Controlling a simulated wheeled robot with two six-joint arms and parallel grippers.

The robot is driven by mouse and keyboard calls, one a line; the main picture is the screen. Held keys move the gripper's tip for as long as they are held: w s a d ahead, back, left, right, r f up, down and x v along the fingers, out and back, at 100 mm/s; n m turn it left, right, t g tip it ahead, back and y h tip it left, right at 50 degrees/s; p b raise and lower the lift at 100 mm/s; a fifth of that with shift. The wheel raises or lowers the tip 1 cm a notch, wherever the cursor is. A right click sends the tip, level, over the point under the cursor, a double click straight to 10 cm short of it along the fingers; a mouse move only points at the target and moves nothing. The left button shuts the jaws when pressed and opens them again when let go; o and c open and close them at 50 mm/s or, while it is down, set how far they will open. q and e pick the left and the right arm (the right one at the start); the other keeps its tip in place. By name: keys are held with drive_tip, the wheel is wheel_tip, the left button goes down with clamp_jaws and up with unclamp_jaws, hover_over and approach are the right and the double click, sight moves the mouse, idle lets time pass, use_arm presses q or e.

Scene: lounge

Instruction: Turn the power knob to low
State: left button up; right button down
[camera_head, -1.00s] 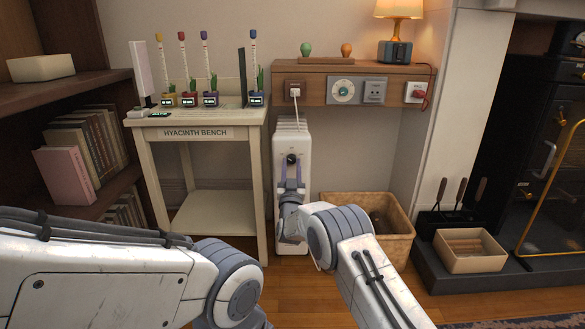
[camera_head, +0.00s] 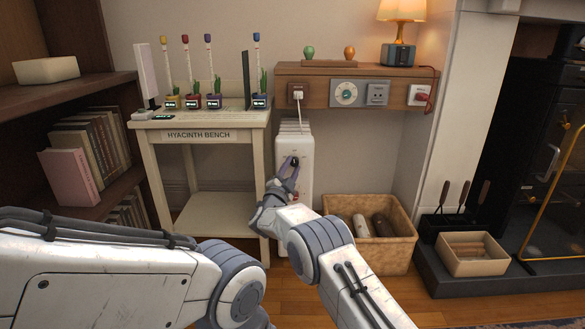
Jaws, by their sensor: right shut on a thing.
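The power knob (camera_head: 294,161) is a small black dial on the front of a white upright heater (camera_head: 307,150). The heater stands against the wall, right of the bench. My right gripper (camera_head: 290,165) is at the knob, its grey-violet fingers on either side, shut on it. The fingers hide part of the knob, and its pointer and any marks are too small to read. My left arm crosses the lower left; its gripper is not in the view.
The plant bench (camera_head: 197,123) stands left of the heater. A wicker basket (camera_head: 368,253) with rolled items is at its right. A white cord runs up from the heater to a socket on the wooden wall panel (camera_head: 320,95). A fireplace is at far right.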

drive_tip(key=shift+m+g, duration=0.3)
drive_tip(key=shift+m, duration=0.3)
drive_tip(key=c, duration=0.5)
unclamp_jaws()
drive_tip(key=shift+h, duration=0.3)
drive_tip(key=shift+a, duration=0.1)
drive_tip(key=shift+s+a+p, duration=0.1)
drive_tip(key=shift+s+p, duration=0.15)
drive_tip(key=shift+p, duration=0.1)
drive_tip(key=p+v, duration=0.4)
drive_tip(key=v, duration=0.6)
drive_tip(key=shift+p, duration=0.35)
